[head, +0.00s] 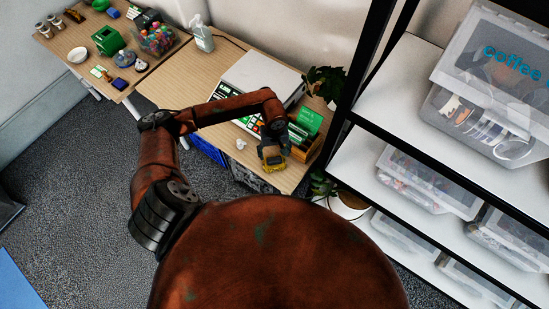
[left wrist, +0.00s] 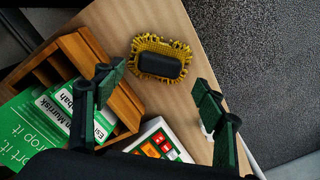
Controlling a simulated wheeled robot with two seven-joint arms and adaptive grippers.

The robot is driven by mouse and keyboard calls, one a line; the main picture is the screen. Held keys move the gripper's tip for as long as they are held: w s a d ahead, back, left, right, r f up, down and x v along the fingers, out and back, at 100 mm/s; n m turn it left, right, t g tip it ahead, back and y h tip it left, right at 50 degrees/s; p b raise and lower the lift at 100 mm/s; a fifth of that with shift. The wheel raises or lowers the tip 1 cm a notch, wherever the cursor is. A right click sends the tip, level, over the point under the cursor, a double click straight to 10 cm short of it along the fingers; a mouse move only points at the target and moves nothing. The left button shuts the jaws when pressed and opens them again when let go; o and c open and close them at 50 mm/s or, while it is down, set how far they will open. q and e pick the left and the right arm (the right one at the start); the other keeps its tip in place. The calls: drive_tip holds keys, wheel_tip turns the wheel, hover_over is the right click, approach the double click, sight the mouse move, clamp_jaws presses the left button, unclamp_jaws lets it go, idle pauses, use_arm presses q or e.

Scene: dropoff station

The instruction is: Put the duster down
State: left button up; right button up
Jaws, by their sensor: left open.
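The duster (left wrist: 160,59), a yellow bristly pad with a black top, appears to lie flat on the wooden desk (left wrist: 190,110) near its edge. In the head view the yellow of the duster (head: 274,168) shows just below my left gripper (head: 272,153). In the left wrist view my left gripper (left wrist: 158,86) has its two green-faced fingers spread wide with nothing between them. The duster is beyond the fingertips, apart from both fingers. My right gripper is in neither view.
A wooden organiser (left wrist: 70,62) with green-and-white cards stands beside the duster. A scale with coloured keys (head: 262,75) is behind. A small white crumpled thing (head: 241,144) lies to the left. A black-framed shelf (head: 400,90) with clear bins is at the right, a potted plant (head: 345,203) below.

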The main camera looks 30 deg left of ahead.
sight(274, 159)
use_arm(q)
wheel_tip(274, 159, up, 6)
drive_tip(key=shift+r, duration=0.15)
idle(0.6)
